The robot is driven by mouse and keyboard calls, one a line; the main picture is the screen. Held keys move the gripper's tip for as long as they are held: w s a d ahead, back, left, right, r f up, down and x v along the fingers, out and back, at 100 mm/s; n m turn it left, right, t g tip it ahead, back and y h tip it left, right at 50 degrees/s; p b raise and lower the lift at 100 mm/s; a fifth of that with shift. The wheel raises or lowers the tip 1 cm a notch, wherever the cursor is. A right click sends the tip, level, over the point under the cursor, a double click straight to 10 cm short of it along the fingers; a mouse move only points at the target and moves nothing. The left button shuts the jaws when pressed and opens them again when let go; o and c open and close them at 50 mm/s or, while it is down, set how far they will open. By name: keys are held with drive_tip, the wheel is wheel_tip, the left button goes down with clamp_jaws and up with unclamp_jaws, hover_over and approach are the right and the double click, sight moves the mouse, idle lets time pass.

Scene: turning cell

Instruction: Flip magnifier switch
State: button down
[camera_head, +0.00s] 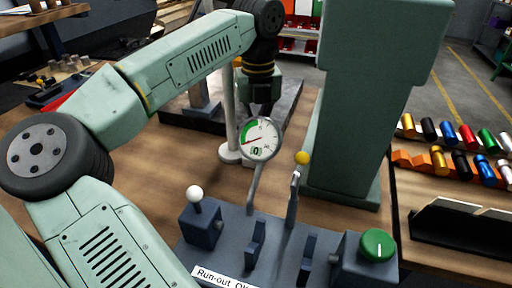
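No control in view carries a magnifier label, and I see no clear magnifier lens, so I cannot tell which one is the magnifier switch. A dark control panel (270,232) at the bottom holds a small box with a white-ball toggle (195,194), a lever with a yellow ball (302,159) and a green knob (377,246). A round dial gauge (262,139) stands behind the panel. My gripper (258,108) points down just behind the gauge, apart from the white-ball toggle. Its fingertips are partly hidden by the gauge, and their opening is unclear.
A pale post on a round base (230,154) stands beside my gripper. A thick green column (345,165) blocks the right of the wooden bench. A label reading "Run-out" (222,277) is on the panel front. Coloured cylinders (465,136) sit in racks at the far right.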

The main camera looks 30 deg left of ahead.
drive_tip(key=shift+f+b, duration=0.9)
drive_tip(key=shift+f, duration=0.3)
idle(1.0)
drive_tip(key=shift+r, duration=0.1)
drive_tip(key=shift+r+p, duration=2.05)
drive_tip(key=shift+r, duration=1.4)
drive_tip(key=shift+d, duration=0.1)
